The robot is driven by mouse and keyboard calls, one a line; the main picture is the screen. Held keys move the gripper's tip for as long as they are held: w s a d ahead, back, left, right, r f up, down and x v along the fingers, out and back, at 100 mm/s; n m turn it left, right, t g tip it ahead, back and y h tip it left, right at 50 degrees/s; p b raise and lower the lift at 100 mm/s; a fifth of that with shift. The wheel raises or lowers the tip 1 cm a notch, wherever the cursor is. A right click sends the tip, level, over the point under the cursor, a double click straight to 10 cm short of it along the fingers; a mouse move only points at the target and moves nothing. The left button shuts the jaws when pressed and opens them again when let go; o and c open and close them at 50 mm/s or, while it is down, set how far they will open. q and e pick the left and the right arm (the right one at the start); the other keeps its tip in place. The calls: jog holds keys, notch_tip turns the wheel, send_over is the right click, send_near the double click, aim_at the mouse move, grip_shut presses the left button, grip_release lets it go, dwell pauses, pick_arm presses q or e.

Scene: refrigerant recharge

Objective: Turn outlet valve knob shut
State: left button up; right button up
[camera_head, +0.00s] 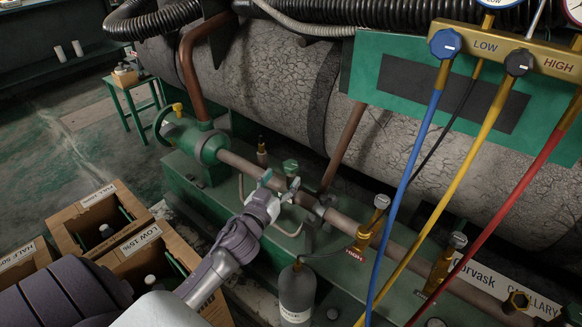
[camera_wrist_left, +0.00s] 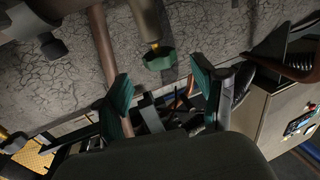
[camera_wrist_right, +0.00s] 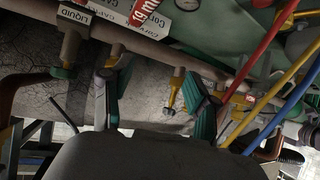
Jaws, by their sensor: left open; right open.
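A small green knob (camera_head: 290,167) stands on the brown pipe beside the large cylinder. It also shows in the left wrist view (camera_wrist_left: 159,59) on a brass stem. My right gripper (camera_wrist_right: 155,106) is open and empty in the right wrist view, below a brass valve (camera_wrist_right: 175,91).
A large green handwheel (camera_head: 160,125) is on the pipe's left end. Blue (camera_head: 407,185), yellow (camera_head: 448,165) and red (camera_head: 505,205) hoses hang from the brass manifold (camera_head: 500,45). A grey bottle (camera_head: 297,290) and cardboard boxes (camera_head: 150,245) stand in front.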

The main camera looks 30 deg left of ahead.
aim_at(287, 171)
pick_arm(q)
jog(key=w, duration=0.2)
jog(key=w+a, duration=0.1)
jog(key=w, duration=0.1)
jog(key=shift+w+b, duration=0.3)
jog(key=shift+w, duration=0.8)
pick_arm(e)
jog(key=shift+w+a+r+t+y, duration=0.2)
jog(key=shift+w+a+r+t, duration=0.1)
jog(key=shift+w+r+t, duration=0.45)
jog(key=shift+w+a+r+t+y, duration=0.25)
jog(key=shift+w+r+t, duration=0.2)
jog(key=shift+r, duration=0.5)
pick_arm(q)
jog(key=shift+c, duration=0.2)
jog(key=c, duration=1.1)
jog(key=m+h+p, duration=0.2)
jog(key=m+h, duration=0.1)
jog(key=h, duration=0.1)
jog(key=shift+h+p, duration=0.35)
jog(key=shift+h, duration=0.05)
pick_arm(e)
jog(key=s+d+f+g+h, duration=0.2)
jog(key=s+d+f+g, duration=0.1)
jog(key=s+f+g, duration=0.4)
jog(key=shift+s+d+f, duration=0.4)
jog(key=shift+s+f, duration=0.2)
jog(key=shift+s, duration=0.65)
